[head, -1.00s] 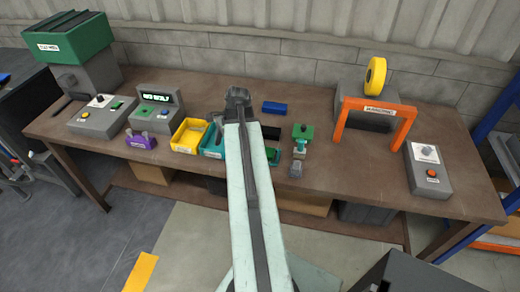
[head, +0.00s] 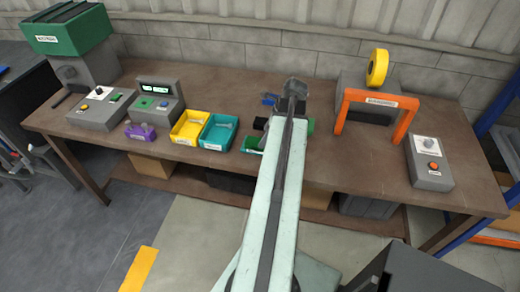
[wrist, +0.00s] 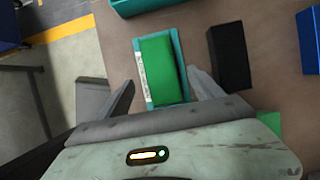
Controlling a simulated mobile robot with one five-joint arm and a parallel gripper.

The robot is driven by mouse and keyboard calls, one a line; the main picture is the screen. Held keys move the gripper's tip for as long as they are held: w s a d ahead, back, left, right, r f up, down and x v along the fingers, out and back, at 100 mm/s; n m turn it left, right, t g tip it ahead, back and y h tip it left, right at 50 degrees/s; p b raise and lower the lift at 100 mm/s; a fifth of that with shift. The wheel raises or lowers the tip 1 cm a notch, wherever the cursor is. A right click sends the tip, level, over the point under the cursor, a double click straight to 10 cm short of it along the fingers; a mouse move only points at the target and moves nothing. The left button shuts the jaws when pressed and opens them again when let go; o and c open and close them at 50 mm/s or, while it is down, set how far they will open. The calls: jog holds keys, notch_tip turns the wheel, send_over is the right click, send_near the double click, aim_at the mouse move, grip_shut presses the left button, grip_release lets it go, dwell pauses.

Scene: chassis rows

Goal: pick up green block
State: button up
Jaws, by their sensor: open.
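A plain green block-like piece (wrist: 270,122) shows at the lower right of the wrist view, partly hidden by my gripper body. A green patch beside my arm in the head view (head: 310,126) seems to be the same piece, mostly hidden. My gripper (wrist: 160,88) is open, with nothing held. Its fingers point toward a labelled green bin (wrist: 162,66) with a teal-looking rim, which lies ahead between them. The green piece is off to the right of the fingers. In the head view my gripper (head: 293,90) is above the back of the bench, hiding things behind it.
A black block (wrist: 230,55) lies right of the green bin, and a blue block (wrist: 309,40) farther right. Teal (head: 218,132) and yellow (head: 190,127) bins stand left of my arm. An orange frame (head: 378,112) stands right. Bare bench (head: 365,165) lies between.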

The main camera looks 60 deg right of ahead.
jog(key=b+x, duration=0.3)
jog(key=x, duration=0.1)
jog(key=shift+f, duration=0.3)
jog(key=shift+r, duration=0.2)
grip_shut()
jog(key=shift+r, duration=0.1)
notch_tip(320, 180, up, 10)
jog(key=p, duration=1)
